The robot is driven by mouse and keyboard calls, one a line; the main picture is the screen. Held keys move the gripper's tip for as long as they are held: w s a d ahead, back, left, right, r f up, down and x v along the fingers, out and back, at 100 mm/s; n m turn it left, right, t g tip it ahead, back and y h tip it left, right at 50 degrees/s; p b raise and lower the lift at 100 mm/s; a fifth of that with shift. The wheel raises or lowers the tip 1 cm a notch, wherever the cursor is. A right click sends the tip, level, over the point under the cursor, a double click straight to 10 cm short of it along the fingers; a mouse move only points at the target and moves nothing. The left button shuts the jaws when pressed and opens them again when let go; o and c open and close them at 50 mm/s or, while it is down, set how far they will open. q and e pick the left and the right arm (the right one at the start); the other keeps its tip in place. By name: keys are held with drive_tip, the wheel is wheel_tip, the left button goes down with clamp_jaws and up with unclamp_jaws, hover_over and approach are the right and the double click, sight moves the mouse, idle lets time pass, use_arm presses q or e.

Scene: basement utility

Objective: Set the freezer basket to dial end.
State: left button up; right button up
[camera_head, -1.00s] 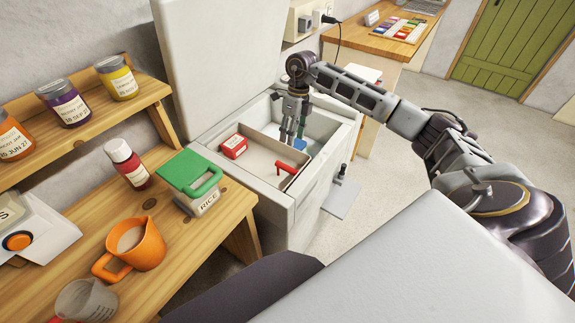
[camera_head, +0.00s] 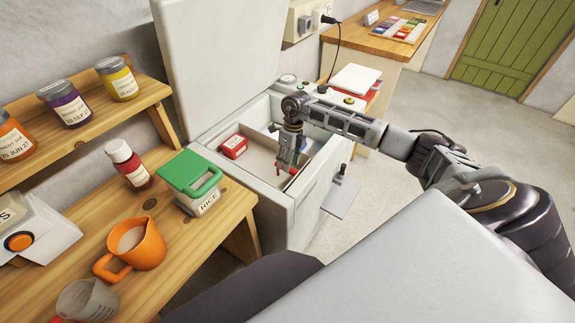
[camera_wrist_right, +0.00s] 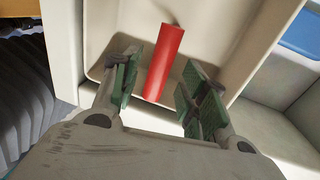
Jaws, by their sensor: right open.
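The freezer (camera_head: 308,208) stands open with its lid (camera_head: 215,60) raised. The basket (camera_head: 258,168), a pale open tray, sits at the near-left end of the freezer opening. It also shows in the right wrist view (camera_wrist_right: 103,28). A red handle (camera_wrist_right: 165,62) stands on the basket. My right gripper (camera_head: 287,166) is down inside the freezer at that handle, hiding most of it in the head view. In the right wrist view the gripper (camera_wrist_right: 155,92) is open, its green-padded fingers on either side of the handle, with gaps visible. My left gripper is not in view.
A red box (camera_head: 234,147) lies in the basket. A blue item (camera_wrist_right: 302,32) lies beyond the basket. A wooden bench with a rice container (camera_head: 192,180) and orange jug (camera_head: 137,243) stands left.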

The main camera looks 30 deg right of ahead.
drive_tip(key=shift+s+a+f, duration=0.1)
drive_tip(key=shift+a+f, duration=0.05)
drive_tip(key=shift+f, duration=0.85)
drive_tip(key=c, duration=0.9)
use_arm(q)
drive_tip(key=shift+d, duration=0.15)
use_arm(e)
clamp_jaws()
